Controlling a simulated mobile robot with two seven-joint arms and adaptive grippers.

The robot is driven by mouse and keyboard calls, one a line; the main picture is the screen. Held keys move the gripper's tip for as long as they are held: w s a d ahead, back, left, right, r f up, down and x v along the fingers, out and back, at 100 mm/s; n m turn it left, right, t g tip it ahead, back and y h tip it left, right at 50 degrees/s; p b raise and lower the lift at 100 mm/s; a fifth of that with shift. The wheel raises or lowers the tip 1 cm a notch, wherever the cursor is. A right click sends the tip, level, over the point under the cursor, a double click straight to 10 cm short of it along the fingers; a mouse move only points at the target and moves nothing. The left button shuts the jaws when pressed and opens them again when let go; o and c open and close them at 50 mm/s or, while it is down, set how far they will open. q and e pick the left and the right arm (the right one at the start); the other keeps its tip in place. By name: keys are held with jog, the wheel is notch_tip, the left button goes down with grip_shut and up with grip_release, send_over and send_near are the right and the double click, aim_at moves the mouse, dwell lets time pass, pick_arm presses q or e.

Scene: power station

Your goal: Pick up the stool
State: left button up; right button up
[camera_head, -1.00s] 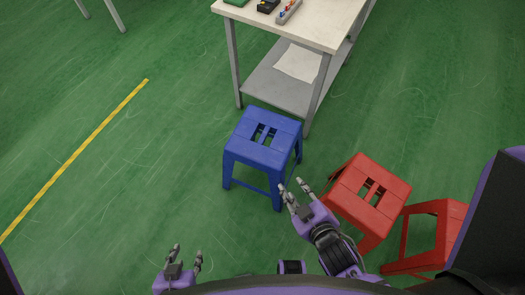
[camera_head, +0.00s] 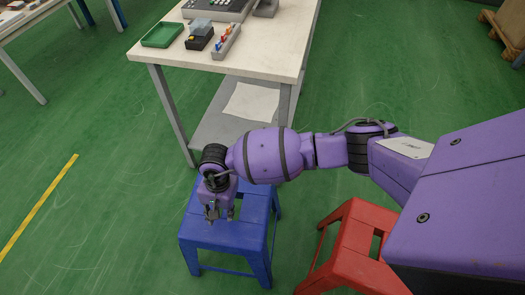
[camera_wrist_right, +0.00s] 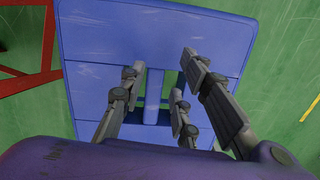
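The blue stool (camera_head: 232,236) stands upright on the floor in front of the table. Its seat (camera_wrist_right: 150,30) fills most of the right wrist view, with two slots either side of a narrow central bar. My right gripper (camera_head: 221,214) points down over the middle of this seat. In the right wrist view its fingers (camera_wrist_right: 160,78) are open and apart, on either side of the bar, over the slots. I cannot tell whether the fingertips have entered the slots. My right gripper and wrist hide part of the seat. My left gripper is out of view.
A red stool (camera_head: 351,244) stands to the right of the blue one, partly under my right arm. The white-topped table (camera_head: 270,50) behind holds a green tray (camera_head: 162,35) and small items. Green floor to the left, with a yellow line (camera_head: 40,205), is clear.

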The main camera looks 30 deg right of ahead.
jog(key=shift+n+t+h, duration=0.4)
jog(key=shift+h, duration=0.3)
jog(key=w+d, duration=0.1)
jog(key=w, duration=0.1)
jog(key=w+d, duration=0.1)
jog(key=shift+w+d+r, duration=0.1)
jog(key=shift+w+d, duration=0.25)
jog(key=shift+d, duration=0.05)
jog(key=f, duration=0.3)
jog(key=f+b, duration=0.1)
jog(key=f, duration=0.2)
jog(key=shift+w+d+f, duration=0.1)
jog(key=shift+d+f, duration=0.05)
jog(key=shift+d, duration=0.05)
jog(key=shift+f+b, duration=0.3)
jog(key=shift+f, duration=0.05)
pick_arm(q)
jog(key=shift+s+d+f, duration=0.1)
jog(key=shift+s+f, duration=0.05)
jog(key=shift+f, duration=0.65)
pick_arm(e)
jog(key=shift+w, duration=0.1)
grip_shut()
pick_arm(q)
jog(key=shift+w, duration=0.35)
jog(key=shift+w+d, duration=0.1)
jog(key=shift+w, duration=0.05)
pick_arm(e)
jog(key=shift+r, duration=0.1)
